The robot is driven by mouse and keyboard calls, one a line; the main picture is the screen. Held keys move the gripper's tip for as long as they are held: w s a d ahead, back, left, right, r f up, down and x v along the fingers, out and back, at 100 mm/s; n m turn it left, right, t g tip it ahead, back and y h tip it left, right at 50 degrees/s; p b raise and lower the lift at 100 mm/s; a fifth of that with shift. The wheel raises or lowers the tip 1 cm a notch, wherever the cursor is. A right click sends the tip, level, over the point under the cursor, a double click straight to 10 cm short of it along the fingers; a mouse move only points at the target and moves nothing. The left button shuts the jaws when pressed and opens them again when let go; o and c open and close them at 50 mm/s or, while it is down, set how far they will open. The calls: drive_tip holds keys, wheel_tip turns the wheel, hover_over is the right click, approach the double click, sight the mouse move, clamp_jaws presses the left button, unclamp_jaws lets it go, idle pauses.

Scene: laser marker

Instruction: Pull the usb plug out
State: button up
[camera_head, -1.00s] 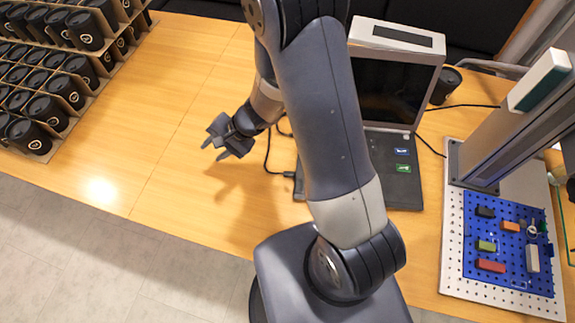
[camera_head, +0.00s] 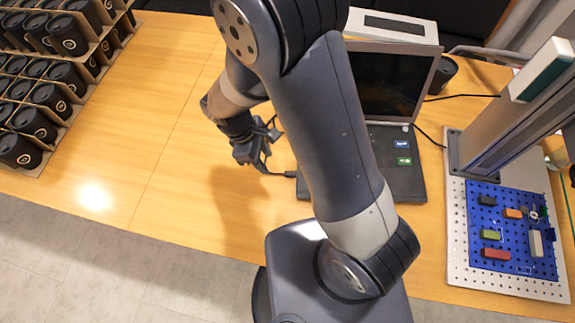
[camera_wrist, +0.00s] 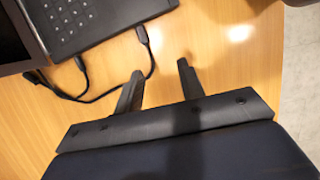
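The USB plug (camera_wrist: 143,34) is a small dark plug at the side edge of the black laptop (camera_wrist: 105,17), with its black cable (camera_wrist: 151,62) curving away from it. In the head view the plug (camera_head: 290,174) shows at the laptop's left edge, and the laptop (camera_head: 385,85) stands open, partly hidden by my arm. My gripper (camera_wrist: 160,68) is open and empty in the wrist view. Its fingers point toward the plug and are apart from it, with the cable near the left fingertip. In the head view my gripper (camera_head: 267,150) is just left of the laptop.
More cable ends (camera_wrist: 80,63) lie by the laptop. A rack of black cups (camera_head: 62,80) stands at the far left. A blue pegboard (camera_head: 510,255) with small blocks and a grey column (camera_head: 510,125) are at the right. The wooden table (camera_head: 165,150) is clear on the left.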

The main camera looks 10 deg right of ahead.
sight(286, 173)
drive_tip(key=shift+n+t+h, duration=0.4)
drive_tip(key=shift+n, duration=0.1)
drive_tip(key=x, duration=0.7)
drive_tip(key=w+d+x, duration=0.1)
drive_tip(key=x, duration=0.2)
drive_tip(key=shift+w+d+f, duration=0.1)
drive_tip(key=shift+d, duration=0.05)
drive_tip(key=shift+c, duration=0.6)
clamp_jaws()
